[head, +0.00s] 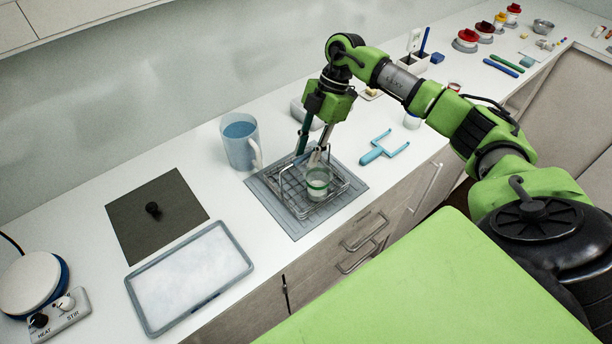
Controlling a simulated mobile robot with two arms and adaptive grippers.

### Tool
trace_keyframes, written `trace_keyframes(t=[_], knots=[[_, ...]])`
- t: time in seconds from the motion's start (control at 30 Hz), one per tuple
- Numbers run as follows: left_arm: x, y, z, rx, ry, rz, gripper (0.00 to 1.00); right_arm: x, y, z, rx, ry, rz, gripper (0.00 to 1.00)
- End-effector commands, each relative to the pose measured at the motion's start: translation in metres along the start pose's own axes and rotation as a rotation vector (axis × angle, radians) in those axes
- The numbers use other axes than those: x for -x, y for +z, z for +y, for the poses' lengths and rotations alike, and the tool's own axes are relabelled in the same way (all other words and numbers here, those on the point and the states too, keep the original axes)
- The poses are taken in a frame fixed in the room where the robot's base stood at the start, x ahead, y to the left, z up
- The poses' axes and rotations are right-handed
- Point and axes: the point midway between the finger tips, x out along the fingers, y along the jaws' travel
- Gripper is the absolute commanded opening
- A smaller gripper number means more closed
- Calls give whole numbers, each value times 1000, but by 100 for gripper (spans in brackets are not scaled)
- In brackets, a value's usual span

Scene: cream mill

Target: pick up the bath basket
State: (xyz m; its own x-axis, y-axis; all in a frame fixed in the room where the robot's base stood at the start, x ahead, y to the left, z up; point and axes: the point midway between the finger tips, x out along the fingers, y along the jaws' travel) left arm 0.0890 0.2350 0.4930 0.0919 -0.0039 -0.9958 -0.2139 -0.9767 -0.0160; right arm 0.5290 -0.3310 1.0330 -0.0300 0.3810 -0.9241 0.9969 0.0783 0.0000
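The bath basket (290,187) is a wire basket with an upright handle. It sits on a grey mat (282,224) on the counter, and a small glass beaker with a green band (318,183) stands in it. My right gripper (309,156) points down over the basket, with its fingertips at the height of the handle. Its two fingers show apart, one on each side of the handle's top as far as I can see. Whether they touch the handle is too small to tell. My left gripper is not in view.
A blue jug (239,142) stands left of the basket, and a blue forked tool (383,148) lies to its right. A dark plate with a knob (152,209), a white-filled tray (190,280) and a hotplate (30,284) are at the left. Drawers (340,250) front the counter.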

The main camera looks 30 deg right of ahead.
Motion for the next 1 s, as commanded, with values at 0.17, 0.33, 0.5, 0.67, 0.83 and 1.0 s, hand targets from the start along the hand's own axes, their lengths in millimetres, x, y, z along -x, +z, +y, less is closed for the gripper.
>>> trace_keyframes(t=[0.17, 0.33, 0.5, 0.67, 0.83, 1.0], knots=[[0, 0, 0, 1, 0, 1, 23, 0, 0, 0, 0, 0, 0, 27], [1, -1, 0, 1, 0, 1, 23, -2, 1, 0, 0, 0, 0, 27], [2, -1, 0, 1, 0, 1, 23, -4, 2, 0, 0, 0, 0, 27], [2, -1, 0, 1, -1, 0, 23, -4, 2, 0, 0, 0, 1, 27], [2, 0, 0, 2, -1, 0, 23, -4, 2, 0, 0, 0, 0, 4], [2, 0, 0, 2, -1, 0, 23, -3, 1, 0, 1, 2, 1, 0]])
